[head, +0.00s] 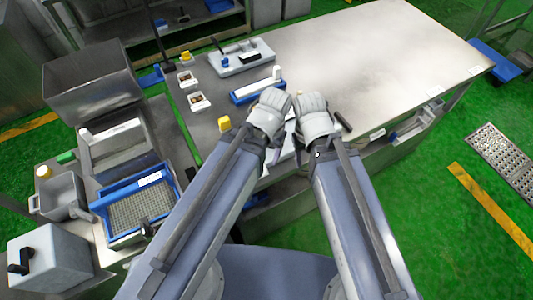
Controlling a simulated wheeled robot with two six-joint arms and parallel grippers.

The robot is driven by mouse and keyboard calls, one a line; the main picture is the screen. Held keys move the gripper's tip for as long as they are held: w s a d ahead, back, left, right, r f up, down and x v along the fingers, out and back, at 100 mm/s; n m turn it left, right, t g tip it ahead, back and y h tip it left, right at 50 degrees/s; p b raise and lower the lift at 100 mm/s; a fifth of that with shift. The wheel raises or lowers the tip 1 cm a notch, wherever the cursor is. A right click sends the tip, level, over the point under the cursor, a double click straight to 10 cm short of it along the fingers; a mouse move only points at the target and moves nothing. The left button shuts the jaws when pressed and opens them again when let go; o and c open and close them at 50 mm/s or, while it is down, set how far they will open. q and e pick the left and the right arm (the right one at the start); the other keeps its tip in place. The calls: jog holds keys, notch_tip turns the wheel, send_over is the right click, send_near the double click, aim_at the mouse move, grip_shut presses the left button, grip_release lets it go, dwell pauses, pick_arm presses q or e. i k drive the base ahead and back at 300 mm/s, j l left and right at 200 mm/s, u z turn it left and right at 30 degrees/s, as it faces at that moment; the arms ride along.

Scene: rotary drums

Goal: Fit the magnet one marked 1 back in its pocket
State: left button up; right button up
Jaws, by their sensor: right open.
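My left gripper (272,106) and my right gripper (312,106) are side by side over the front part of the steel table. Their fingers point away from the camera and are hard to make out. The right one is open; I cannot tell the left one's state. A dark bar (343,121) lies on the table just right of the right gripper. I cannot read a mark 1 on anything, so I cannot tell which thing is magnet one. Its pocket cannot be made out either. A pale object (286,158) is partly hidden between my forearms.
A blue-and-white tray (257,87) lies just beyond the grippers. A pale tray (241,57) with a dark item stands behind it. A yellow block (224,123) and small white boxes (199,101) are at left. The table's far right (400,50) is clear.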

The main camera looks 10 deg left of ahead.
aim_at(126, 151)
jog(key=k+u, duration=0.1)
jog(key=u, duration=1.6)
jog(key=l, duration=0.1)
jog(key=j+z, duration=0.25)
jog(key=j, duration=0.35)
jog(key=j+z, duration=0.25)
jog(key=j, duration=0.35)
jog(key=k, duration=0.05)
